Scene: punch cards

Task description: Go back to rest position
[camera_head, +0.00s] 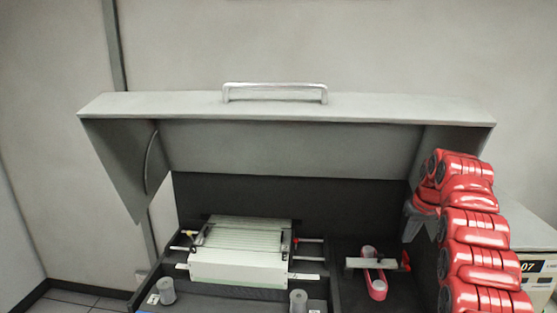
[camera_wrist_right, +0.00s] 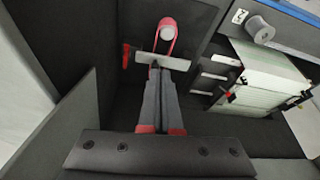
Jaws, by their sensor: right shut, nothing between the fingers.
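My right arm is red and rises along the right side of the head view. Its grey gripper (camera_head: 411,226) is partly hidden by the arm and hangs over the right compartment of the machine. In the right wrist view the gripper's two fingers (camera_wrist_right: 160,75) lie together, shut, with nothing held. Their tips appear close to a metal bar (camera_wrist_right: 162,61) beside a pink belt on a roller; I cannot tell the gap in depth. My left gripper is not in view.
The machine's grey lid (camera_head: 290,145) stands open with a handle (camera_head: 275,92) on top. A stack of pale cards (camera_head: 238,268) sits in the left compartment. The metal bar and pink belt (camera_head: 376,284) are in the right compartment. Dark side walls surround the gripper.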

